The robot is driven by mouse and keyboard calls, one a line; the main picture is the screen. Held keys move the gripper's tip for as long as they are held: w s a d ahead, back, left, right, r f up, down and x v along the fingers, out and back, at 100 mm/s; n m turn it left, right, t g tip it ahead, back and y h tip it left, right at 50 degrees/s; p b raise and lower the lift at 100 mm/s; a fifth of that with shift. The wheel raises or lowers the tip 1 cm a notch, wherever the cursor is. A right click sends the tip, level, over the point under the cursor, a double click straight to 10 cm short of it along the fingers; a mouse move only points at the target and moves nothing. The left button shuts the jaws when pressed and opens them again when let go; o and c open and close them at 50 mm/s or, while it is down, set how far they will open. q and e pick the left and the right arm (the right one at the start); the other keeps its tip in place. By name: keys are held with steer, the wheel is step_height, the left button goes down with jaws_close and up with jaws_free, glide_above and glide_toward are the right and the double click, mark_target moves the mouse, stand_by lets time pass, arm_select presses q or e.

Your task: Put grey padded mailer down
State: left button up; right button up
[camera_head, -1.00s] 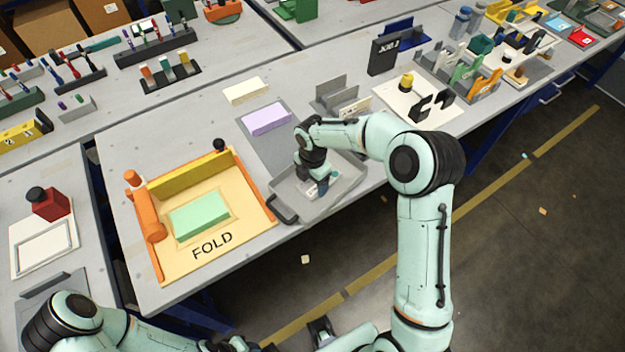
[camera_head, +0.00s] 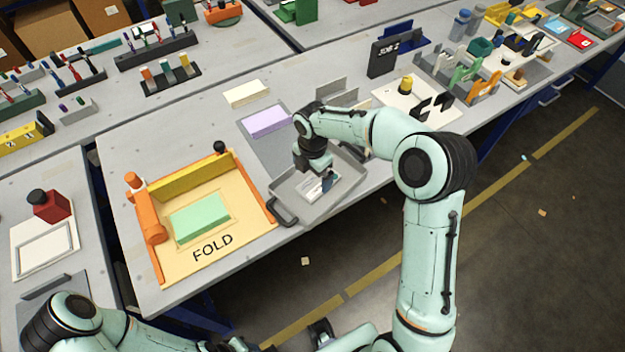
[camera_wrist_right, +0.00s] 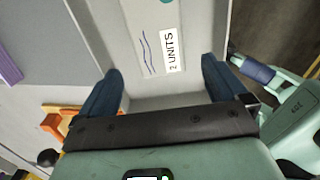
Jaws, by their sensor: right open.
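The grey padded mailer (camera_head: 318,189) lies flat in the grey tray (camera_head: 290,206) in the head view. In the right wrist view the mailer (camera_wrist_right: 150,50) shows a white "2 UNITS" label and blue wavy lines. My right gripper (camera_head: 326,176) is over the tray, pointing down at the mailer. In the right wrist view its two blue fingers (camera_wrist_right: 160,90) are wide apart, with nothing clasped between them. The near end of the mailer lies just beyond the fingertips. My left arm shows at the bottom left of the head view, and its gripper cannot be made out clearly.
Left of the tray is a tan folding board (camera_head: 175,262) marked FOLD, with a green block (camera_head: 200,216) on it. A lilac block (camera_head: 265,121) on a grey mat and a cream block (camera_head: 246,94) lie behind. A grey upright rack (camera_head: 336,90) stands behind my right forearm.

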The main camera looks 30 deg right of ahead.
mark_target(312, 187)
step_height(312, 187, up, 7)
steer(key=shift+p, duration=0.3)
stand_by(0.5)
